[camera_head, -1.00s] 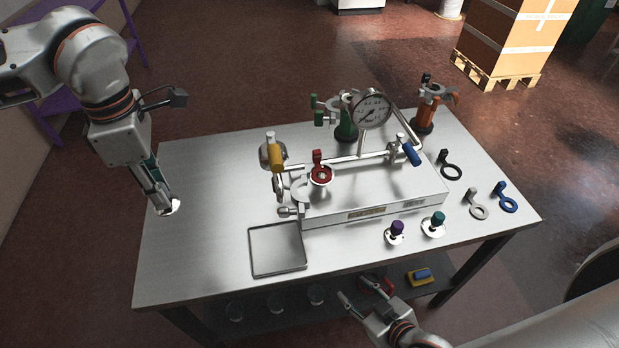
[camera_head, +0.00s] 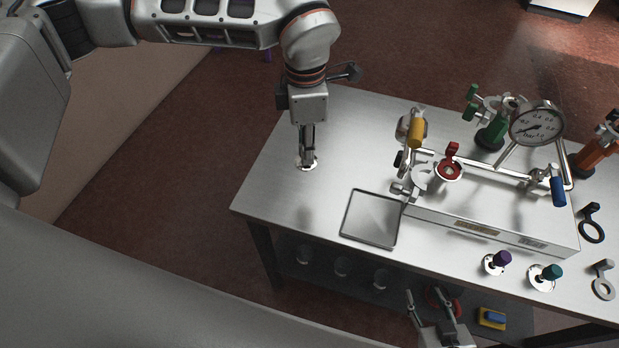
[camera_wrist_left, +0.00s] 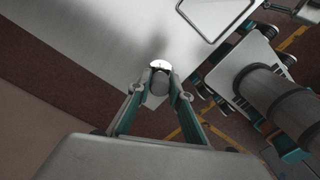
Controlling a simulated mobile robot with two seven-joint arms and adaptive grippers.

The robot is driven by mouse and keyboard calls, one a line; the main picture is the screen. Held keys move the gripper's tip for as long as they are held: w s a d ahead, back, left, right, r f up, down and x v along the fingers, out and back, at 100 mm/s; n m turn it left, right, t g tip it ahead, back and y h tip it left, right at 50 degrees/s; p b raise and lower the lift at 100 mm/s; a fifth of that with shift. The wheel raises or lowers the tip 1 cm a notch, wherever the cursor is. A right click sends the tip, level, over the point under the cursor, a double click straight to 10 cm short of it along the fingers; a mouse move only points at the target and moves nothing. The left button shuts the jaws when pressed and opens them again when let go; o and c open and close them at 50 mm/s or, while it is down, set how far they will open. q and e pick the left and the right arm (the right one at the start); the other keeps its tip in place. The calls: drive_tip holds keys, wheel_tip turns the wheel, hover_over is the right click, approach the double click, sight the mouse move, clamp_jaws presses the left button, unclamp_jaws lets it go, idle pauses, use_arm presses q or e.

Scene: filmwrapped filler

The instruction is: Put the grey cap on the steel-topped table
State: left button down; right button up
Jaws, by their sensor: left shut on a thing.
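My left gripper (camera_head: 307,160) is shut on the grey cap, a grey knob with a shiny round steel flange (camera_head: 306,165). In the left wrist view the grey knob (camera_wrist_left: 160,84) sits between the fingertips, flange pointing away. The cap is held above the left part of the steel-topped table (camera_head: 275,190); a soft shadow lies on the bare top nearby. The exact gap to the top cannot be told. My right gripper (camera_head: 430,296) is open and empty, low in front of the table's front edge.
A shallow metal tray (camera_head: 371,219) lies right of the cap. Further right stands the rig with a gauge (camera_head: 537,126), a yellow handle (camera_head: 416,132) and a red cap (camera_head: 450,165). Purple (camera_head: 500,259) and teal (camera_head: 551,272) caps stand at the front. The table's left end is clear.

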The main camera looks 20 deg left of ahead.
use_arm(q)
wheel_tip(320, 180, down, 11)
drive_tip(key=shift+f, duration=0.45)
drive_tip(key=shift+b, duration=0.3)
drive_tip(key=c, duration=1.8)
unclamp_jaws()
drive_tip(key=shift+f, duration=0.15)
drive_tip(key=shift+c, duration=0.2)
drive_tip(key=shift+r, duration=0.45)
wheel_tip(320, 180, up, 12)
drive_tip(key=shift+f, duration=0.25)
